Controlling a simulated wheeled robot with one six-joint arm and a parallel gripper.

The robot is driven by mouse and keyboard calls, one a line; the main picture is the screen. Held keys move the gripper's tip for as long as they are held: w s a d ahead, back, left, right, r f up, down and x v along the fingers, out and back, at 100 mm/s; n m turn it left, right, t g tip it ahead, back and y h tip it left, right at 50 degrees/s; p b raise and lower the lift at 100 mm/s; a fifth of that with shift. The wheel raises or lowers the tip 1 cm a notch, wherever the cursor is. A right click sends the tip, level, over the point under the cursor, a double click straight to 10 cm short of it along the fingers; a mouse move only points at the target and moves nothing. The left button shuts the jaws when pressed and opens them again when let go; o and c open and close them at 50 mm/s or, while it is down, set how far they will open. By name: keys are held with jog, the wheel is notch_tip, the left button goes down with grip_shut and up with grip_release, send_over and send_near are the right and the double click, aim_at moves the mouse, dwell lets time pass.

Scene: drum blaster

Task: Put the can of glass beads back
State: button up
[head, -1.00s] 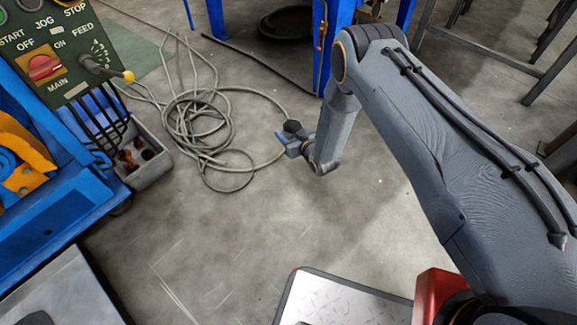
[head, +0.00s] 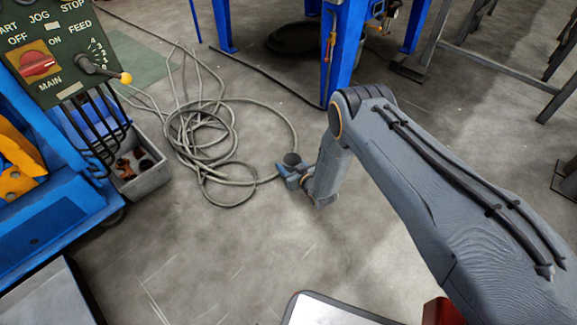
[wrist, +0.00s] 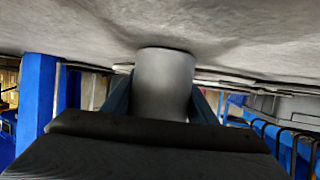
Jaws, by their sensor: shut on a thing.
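The can (head: 292,159) is grey with a dark round top in the head view. In the wrist view the can (wrist: 165,84) is a plain pale grey cylinder between the two dark blue fingers. My gripper (head: 293,172) is shut on it, beside the coiled cable in the head view. The gripper (wrist: 163,100) also shows in the wrist view, with a finger on each side of the can. Whether the can touches the floor, and what is inside it, I cannot tell.
A grey cable (head: 205,130) lies coiled on the floor. A grey bin (head: 140,172) with brown and dark items stands beside the blue machine (head: 60,215). A blue frame leg (head: 343,55) stands behind. The concrete floor (head: 220,245) in front is mostly clear.

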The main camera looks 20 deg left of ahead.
jog(key=shift+r, duration=0.1)
jog(key=shift+f, duration=0.2)
jog(key=o, duration=1.2)
jog(key=shift+c, duration=0.2)
